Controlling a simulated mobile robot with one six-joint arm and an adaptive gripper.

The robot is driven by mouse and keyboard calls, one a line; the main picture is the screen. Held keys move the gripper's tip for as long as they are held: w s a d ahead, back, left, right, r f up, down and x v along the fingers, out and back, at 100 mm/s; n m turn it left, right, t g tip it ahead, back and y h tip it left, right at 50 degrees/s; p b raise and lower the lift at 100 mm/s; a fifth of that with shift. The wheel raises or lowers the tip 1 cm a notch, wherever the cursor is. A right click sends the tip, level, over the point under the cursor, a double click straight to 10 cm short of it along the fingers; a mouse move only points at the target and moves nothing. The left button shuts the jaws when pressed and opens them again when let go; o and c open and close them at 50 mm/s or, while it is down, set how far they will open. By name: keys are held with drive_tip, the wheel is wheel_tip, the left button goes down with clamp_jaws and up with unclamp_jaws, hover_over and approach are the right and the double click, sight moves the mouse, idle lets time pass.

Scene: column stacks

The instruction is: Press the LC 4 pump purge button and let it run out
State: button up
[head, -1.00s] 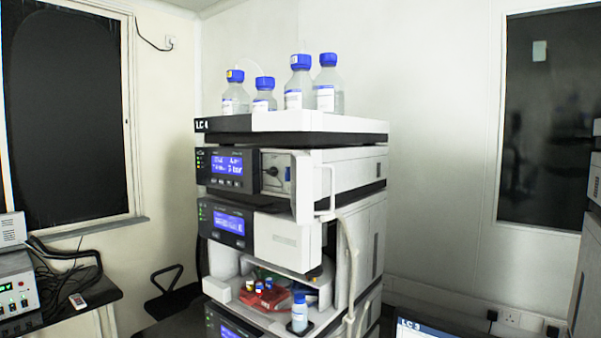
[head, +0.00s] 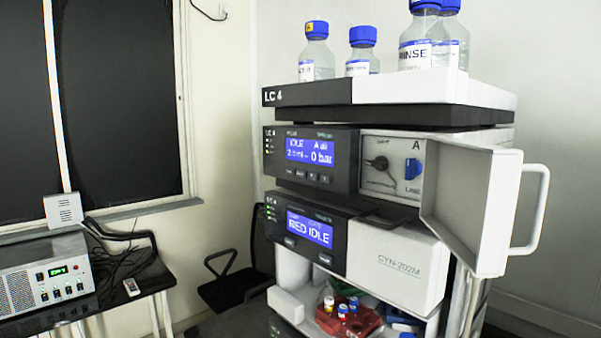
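The LC 4 stack stands right of centre, with an "LC 4" label on its top tray (head: 310,93). Its pump module (head: 273,165) has a blue display (head: 310,150) reading "IDLE" and "0 bar". A row of small buttons (head: 308,175) sits under that display; their labels are too small to read. The pump's door (head: 470,210) stands open to the right, showing a compartment with a blue knob (head: 412,168) and a dark round part (head: 378,163). My gripper is not in view.
Below is a module whose display (head: 310,228) reads "RED IDLE". Blue-capped bottles (head: 317,55) stand on top. A red rack (head: 348,322) with vials sits in a lower bay. The open door's handle (head: 535,210) sticks out right. A bench with an instrument (head: 45,285) is at left.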

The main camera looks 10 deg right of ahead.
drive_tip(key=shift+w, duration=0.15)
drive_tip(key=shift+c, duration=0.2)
